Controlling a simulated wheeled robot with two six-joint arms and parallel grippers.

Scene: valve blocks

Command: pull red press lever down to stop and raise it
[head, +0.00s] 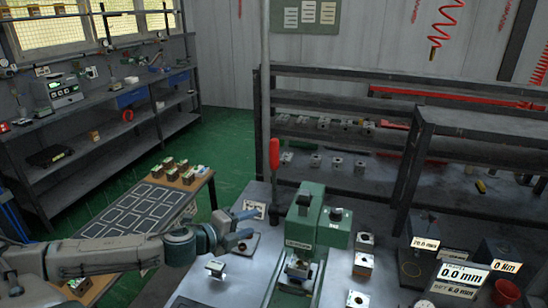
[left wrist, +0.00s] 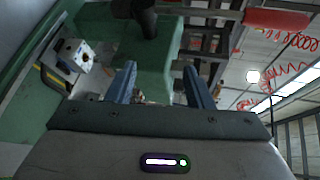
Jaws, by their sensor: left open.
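The press (head: 301,226) is a green machine on the metal bench, and its body also fills the upper middle of the left wrist view (left wrist: 112,50). Its lever has a red grip (head: 274,152) that stands upright at the press's left side. The red grip also shows at the top right of the left wrist view (left wrist: 277,20). My left gripper (head: 252,224) is open and empty, left of the press and lower than the red grip, apart from it. Its two blue fingers (left wrist: 160,80) point towards the press body. My right gripper is not in view.
A valve block (head: 298,268) sits at the press base. Other blocks (head: 363,264) stand to the right, and one (head: 215,267) lies on the left. A display reading 0.0 mm (head: 463,275) is at the right. A shelf rack (head: 335,100) stands behind.

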